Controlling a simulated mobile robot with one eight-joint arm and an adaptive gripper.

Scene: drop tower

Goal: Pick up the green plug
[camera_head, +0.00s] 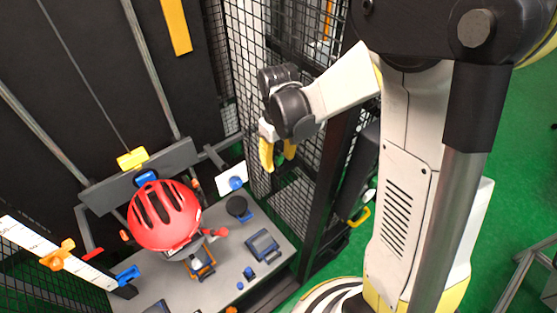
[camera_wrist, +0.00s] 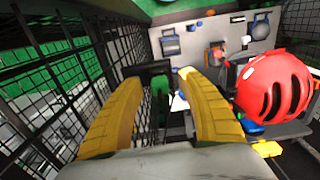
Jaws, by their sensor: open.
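My gripper (camera_head: 278,160) is open, with its yellow fingers pointing down beside the black mesh fence, above and behind the grey table. In the wrist view its two fingers (camera_wrist: 158,82) stand wide apart. A small green piece (camera_wrist: 160,86), which looks like the green plug, shows between them against a dark part. A bit of green also shows between the fingers in the head view (camera_head: 281,159), mostly hidden by them. I cannot tell whether the fingers touch it.
A red helmet (camera_head: 163,215) sits over the grey table (camera_head: 215,266), left of my gripper. The mesh fence (camera_head: 290,190) stands close to my gripper. A white panel (camera_head: 231,179) is below left.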

